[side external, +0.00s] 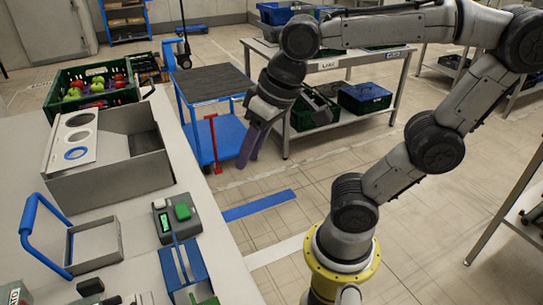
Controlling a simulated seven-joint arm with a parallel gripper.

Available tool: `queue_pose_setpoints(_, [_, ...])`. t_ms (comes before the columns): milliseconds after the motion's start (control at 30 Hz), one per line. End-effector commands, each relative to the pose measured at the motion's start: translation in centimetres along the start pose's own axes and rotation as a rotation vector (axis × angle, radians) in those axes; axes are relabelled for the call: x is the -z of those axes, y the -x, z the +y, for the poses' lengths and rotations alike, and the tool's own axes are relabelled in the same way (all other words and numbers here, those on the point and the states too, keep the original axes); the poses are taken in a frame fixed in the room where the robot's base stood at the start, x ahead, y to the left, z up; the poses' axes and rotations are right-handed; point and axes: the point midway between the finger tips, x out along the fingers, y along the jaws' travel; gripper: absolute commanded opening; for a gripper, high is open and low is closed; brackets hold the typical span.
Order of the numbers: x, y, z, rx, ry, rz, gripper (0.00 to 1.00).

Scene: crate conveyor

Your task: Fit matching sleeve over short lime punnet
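My gripper (284,128) hangs over the aisle floor, right of the counter and well away from it. Its two fingers are spread, and nothing shows between them. A dull purple piece shows at the end of the left finger; I cannot tell whether it is part of the finger. I cannot pick out a short lime punnet or a matching sleeve in this view. Small dark and pale items (90,287) at the bottom of the counter are partly cut off by the frame edge.
A green crate (62,117) of produce and a blue cart (222,140) stand behind.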

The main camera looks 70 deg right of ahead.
Motion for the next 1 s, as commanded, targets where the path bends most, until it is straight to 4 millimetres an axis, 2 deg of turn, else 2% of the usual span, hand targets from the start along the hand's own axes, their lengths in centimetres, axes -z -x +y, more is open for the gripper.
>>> queue_pose_setpoints(33, [-1.1,-0.1,1.3,-0.007,0.044,0.04,0.36])
queue_pose_setpoints(167, [-2.7,-0.6,3.0,-0.027,0.152,0.101,0.36])
queue_pose_setpoints(200, [-3.0,-0.7,3.3,-0.032,0.173,0.11,0.39])
queue_pose_setpoints(500, [-3.5,-0.9,3.6,-0.04,0.209,0.123,0.93])
queue_pose_setpoints(833, [-3.5,-0.9,3.6,-0.038,0.187,0.122,0.93])
queue_pose_setpoints(933, [-4.0,-0.9,3.4,-0.021,0.083,0.096,0.93])
queue_pose_setpoints(1000, [-4.9,-0.9,2.5,0.023,-0.066,0.048,0.93])
